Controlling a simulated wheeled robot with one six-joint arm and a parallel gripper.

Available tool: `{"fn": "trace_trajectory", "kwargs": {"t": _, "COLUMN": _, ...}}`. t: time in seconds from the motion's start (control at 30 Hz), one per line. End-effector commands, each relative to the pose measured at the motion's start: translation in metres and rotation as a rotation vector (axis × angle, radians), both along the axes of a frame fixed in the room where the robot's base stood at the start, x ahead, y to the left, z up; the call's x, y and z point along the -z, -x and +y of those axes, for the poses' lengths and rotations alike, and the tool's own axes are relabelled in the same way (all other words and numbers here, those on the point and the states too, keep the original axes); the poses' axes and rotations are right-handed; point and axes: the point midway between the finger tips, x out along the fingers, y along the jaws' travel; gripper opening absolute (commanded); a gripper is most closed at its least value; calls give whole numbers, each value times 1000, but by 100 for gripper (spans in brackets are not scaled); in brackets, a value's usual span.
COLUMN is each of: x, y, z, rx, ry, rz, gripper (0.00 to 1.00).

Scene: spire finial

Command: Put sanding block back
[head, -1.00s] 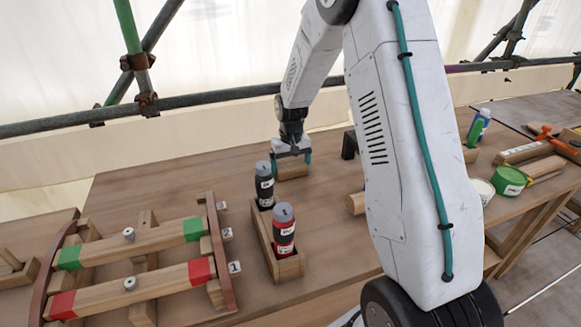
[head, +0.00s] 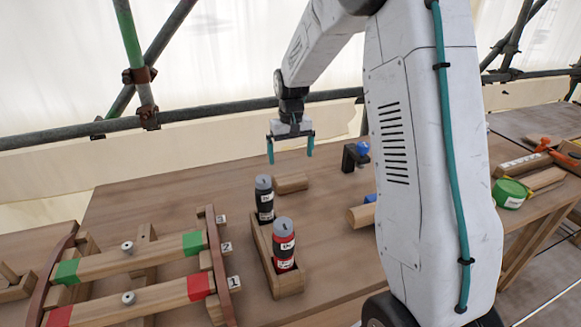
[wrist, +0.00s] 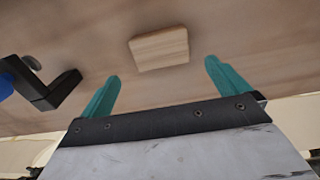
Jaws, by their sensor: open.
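The sanding block (head: 291,182), a small wooden block, lies flat on the workbench behind the two bottles. It also shows in the wrist view (wrist: 159,49), beyond and between the fingertips. My gripper (head: 290,153) hangs above the bench, just over and a little left of the block in the head view. Its two teal fingers are spread wide with nothing between them. In the wrist view my gripper (wrist: 161,75) shows open, with a clear gap to the block.
A wooden holder (head: 290,284) carries a black bottle (head: 264,200) and a red bottle (head: 284,245). A rack with green-ended and red-ended bars (head: 130,258) stands at left. A black bracket (head: 352,158) is right of the block. A green tin (head: 509,193) stands at far right.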

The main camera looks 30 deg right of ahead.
Motion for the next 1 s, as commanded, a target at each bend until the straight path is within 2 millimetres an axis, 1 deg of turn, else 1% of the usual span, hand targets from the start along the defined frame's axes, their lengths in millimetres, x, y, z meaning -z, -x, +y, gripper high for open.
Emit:
{"fn": "trace_trajectory", "kwargs": {"t": 0.03, "x": -6, "y": 0, "z": 0, "rx": 0, "ry": 0, "rz": -1, "gripper": 100}}
{"fn": "trace_trajectory", "kwargs": {"t": 0.17, "x": -17, "y": 2, "z": 1, "rx": -1, "ry": 0, "rz": -1, "gripper": 100}}
{"fn": "trace_trajectory", "kwargs": {"t": 0.2, "x": -23, "y": 4, "z": 3, "rx": -3, "ry": 1, "rz": -3, "gripper": 100}}
{"fn": "trace_trajectory", "kwargs": {"t": 0.27, "x": -34, "y": 13, "z": 9, "rx": -9, "ry": 2, "rz": -8, "gripper": 100}}
{"fn": "trace_trajectory", "kwargs": {"t": 0.37, "x": -63, "y": 38, "z": 25, "rx": -26, "ry": 5, "rz": -19, "gripper": 100}}
{"fn": "trace_trajectory", "kwargs": {"t": 0.4, "x": -77, "y": 52, "z": 33, "rx": -35, "ry": 6, "rz": -26, "gripper": 100}}
{"fn": "trace_trajectory", "kwargs": {"t": 0.47, "x": -96, "y": 78, "z": 45, "rx": -49, "ry": 7, "rz": -33, "gripper": 100}}
{"fn": "trace_trajectory", "kwargs": {"t": 0.5, "x": -108, "y": 95, "z": 54, "rx": -59, "ry": 8, "rz": -40, "gripper": 100}}
{"fn": "trace_trajectory", "kwargs": {"t": 0.57, "x": -123, "y": 122, "z": 65, "rx": -73, "ry": 10, "rz": -47, "gripper": 100}}
{"fn": "trace_trajectory", "kwargs": {"t": 0.6, "x": -131, "y": 141, "z": 73, "rx": -83, "ry": 11, "rz": -51, "gripper": 100}}
{"fn": "trace_trajectory", "kwargs": {"t": 0.67, "x": -142, "y": 168, "z": 83, "rx": -97, "ry": 12, "rz": -60, "gripper": 100}}
{"fn": "trace_trajectory", "kwargs": {"t": 0.7, "x": -147, "y": 187, "z": 89, "rx": -108, "ry": 12, "rz": -64, "gripper": 100}}
{"fn": "trace_trajectory", "kwargs": {"t": 0.77, "x": -153, "y": 215, "z": 98, "rx": -122, "ry": 13, "rz": -72, "gripper": 100}}
{"fn": "trace_trajectory", "kwargs": {"t": 0.8, "x": -156, "y": 234, "z": 103, "rx": -132, "ry": 13, "rz": -77, "gripper": 100}}
{"fn": "trace_trajectory", "kwargs": {"t": 0.83, "x": -156, "y": 248, "z": 107, "rx": -139, "ry": 14, "rz": -81, "gripper": 100}}
{"fn": "trace_trajectory", "kwargs": {"t": 0.9, "x": -157, "y": 279, "z": 114, "rx": -154, "ry": 15, "rz": -89, "gripper": 100}}
{"fn": "trace_trajectory", "kwargs": {"t": 1.0, "x": -153, "y": 315, "z": 121, "rx": -174, "ry": 15, "rz": -99, "gripper": 100}}
